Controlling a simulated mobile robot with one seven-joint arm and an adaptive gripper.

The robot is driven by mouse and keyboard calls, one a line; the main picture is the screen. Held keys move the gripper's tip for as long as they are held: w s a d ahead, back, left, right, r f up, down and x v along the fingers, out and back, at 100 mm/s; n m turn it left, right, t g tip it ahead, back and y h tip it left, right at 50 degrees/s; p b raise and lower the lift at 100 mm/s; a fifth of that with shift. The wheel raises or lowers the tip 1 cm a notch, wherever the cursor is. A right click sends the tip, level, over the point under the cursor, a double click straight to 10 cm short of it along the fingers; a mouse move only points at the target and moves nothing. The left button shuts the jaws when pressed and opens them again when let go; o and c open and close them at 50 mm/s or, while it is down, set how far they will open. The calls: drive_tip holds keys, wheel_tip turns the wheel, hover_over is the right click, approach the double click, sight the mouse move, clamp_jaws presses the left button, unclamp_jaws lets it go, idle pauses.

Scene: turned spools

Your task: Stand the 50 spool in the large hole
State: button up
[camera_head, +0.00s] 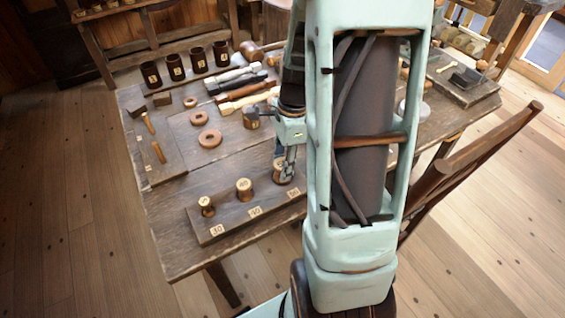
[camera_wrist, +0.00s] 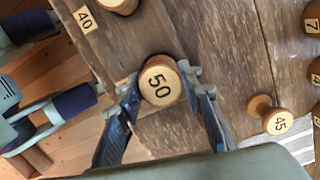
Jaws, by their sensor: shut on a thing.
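The 50 spool (camera_wrist: 160,82), with a pale top marked 50, sits upright between my fingertips in the wrist view. My gripper (camera_head: 287,165) is shut on it at the right end of the dark board (camera_head: 222,228), by the board's 50 label (camera_head: 293,192). The spool also shows in the head view (camera_head: 279,167), partly covered by my fingers. Its lower end and the hole under it are hidden, so I cannot tell whether it is seated. Smaller spools stand upright by the 30 label (camera_head: 206,206) and the 40 label (camera_head: 244,189).
A 45 spool (camera_wrist: 275,119) stands apart on the table, right of my gripper in the wrist view. My arm hides the table's middle right.

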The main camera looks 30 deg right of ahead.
drive_tip(key=shift+f, duration=0.35)
idle(0.3)
drive_tip(key=o, duration=1.2)
drive_tip(key=shift+o, duration=0.2)
drive_tip(key=o, duration=0.6)
drive_tip(key=shift+c, duration=0.2)
drive_tip(key=shift+r, duration=0.1)
wheel_tip(320, 180, up, 10)
drive_tip(key=p, duration=0.8)
drive_tip(key=shift+p, duration=0.4)
